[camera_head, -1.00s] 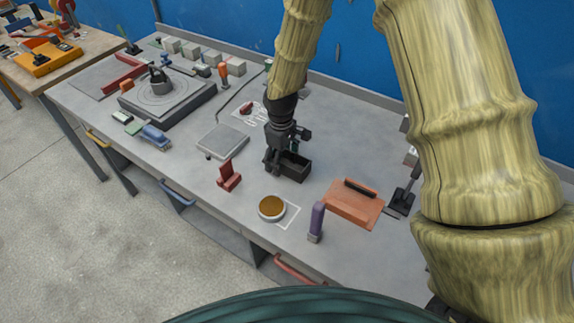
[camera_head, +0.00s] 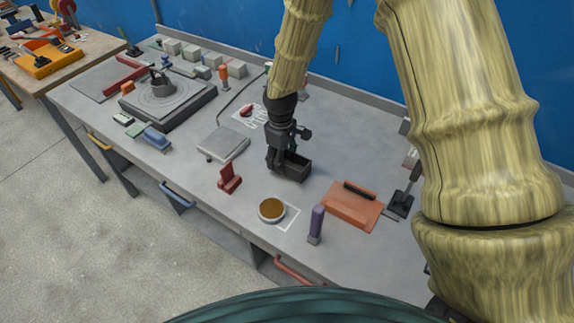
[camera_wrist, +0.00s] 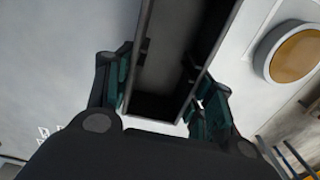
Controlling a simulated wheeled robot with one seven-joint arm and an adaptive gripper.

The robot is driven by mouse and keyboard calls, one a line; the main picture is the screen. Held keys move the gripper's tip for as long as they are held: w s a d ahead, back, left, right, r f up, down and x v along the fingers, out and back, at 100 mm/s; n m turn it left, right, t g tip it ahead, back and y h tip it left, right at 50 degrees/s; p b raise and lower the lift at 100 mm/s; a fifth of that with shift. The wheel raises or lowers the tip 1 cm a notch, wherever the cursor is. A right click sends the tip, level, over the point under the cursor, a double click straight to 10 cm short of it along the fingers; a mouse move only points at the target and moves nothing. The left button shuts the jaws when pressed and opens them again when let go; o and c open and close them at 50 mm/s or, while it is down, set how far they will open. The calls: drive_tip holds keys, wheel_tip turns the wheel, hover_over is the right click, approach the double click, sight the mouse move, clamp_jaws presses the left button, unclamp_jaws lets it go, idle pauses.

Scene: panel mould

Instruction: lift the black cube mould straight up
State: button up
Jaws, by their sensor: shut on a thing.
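The black cube mould (camera_head: 293,167) is a dark open-topped box near the middle of the grey bench in the head view. My gripper (camera_head: 280,160) is at its left end, pointing down. In the wrist view the mould (camera_wrist: 158,105) runs up between the two fingers of my gripper (camera_wrist: 163,98), which press on its side walls from left and right. The inside of the mould looks empty. Its underside is hidden, and I cannot tell whether it touches the bench.
A round tin with brown contents (camera_head: 271,210), a red stand (camera_head: 229,178), a purple-handled tool (camera_head: 316,224) and an orange board with a black handle (camera_head: 353,205) surround the mould. A grey scale plate (camera_head: 223,144) lies to its left. Bare bench (camera_head: 330,140) shows behind it.

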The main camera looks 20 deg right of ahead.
drive_tip(key=shift+r+p, duration=2.15)
drive_tip(key=shift+r, duration=0.85)
drive_tip(key=shift+r, duration=0.1)
